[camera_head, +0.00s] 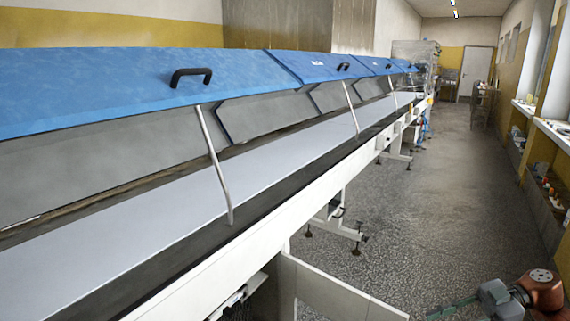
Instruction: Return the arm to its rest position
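My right arm (540,288) shows at the bottom right corner, an orange-brown joint with a grey part to its left. A thin grey-green piece, seemingly part of my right gripper (448,308), extends left from it and is cut by the bottom edge. Whether its fingers are open or shut does not show. The arm is on the aisle side, to the right of the machine and apart from it in the picture. I see nothing held. My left arm and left gripper are not in view.
A long enrober line with a pale belt (150,232) runs from the left foreground into the distance. Its blue lids (180,82) are propped up on metal struts (215,165). A white panel (335,292) juts out near my arm. The speckled floor aisle (440,185) is clear.

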